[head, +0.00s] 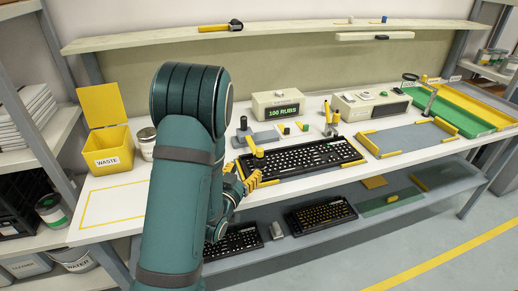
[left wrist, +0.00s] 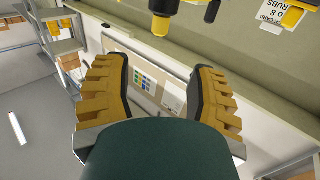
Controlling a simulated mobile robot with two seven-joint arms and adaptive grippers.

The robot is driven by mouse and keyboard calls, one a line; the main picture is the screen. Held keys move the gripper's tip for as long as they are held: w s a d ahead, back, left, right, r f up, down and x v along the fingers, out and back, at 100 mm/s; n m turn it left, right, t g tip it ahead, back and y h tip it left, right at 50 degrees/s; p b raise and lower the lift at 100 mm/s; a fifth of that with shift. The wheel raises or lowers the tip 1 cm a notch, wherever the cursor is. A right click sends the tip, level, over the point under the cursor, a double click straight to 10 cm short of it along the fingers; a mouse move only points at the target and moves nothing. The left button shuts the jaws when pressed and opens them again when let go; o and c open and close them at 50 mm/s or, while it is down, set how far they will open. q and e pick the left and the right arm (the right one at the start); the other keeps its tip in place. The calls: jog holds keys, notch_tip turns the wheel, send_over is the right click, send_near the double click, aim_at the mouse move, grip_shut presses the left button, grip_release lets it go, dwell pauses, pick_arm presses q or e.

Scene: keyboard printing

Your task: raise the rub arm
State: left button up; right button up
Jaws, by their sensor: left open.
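A black keyboard (head: 300,157) lies on the white bench. By its left end stands a small yellow post with a dark knob (head: 258,152); I cannot tell for sure whether it is part of the rub arm. A cream box (head: 278,104) behind reads "100 RUBS" in green. My left gripper (head: 247,182) is low at the front bench edge, left of the keyboard, partly hidden by my arm. In the left wrist view its yellow fingers (left wrist: 157,95) are spread with nothing between them. A black cylinder with a yellow end (left wrist: 161,22) is beyond the fingertips, apart from them. My right gripper is out of view.
A yellow waste bin (head: 108,152) and a can (head: 147,143) stand at the left. A grey mat with yellow edges (head: 405,138) and a green tray (head: 455,112) are at the right. Keyboards (head: 321,214) lie on the lower shelf. The yellow-outlined bench area (head: 112,202) is clear.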

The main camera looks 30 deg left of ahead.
aim_at(258, 151)
pick_arm(q)
jog(key=w, duration=0.4)
jog(key=w+a, duration=0.1)
jog(key=w, duration=0.3)
jog(key=w+a, duration=0.1)
jog(key=w, duration=0.2)
jog(key=shift+w, duration=0.4)
grip_shut()
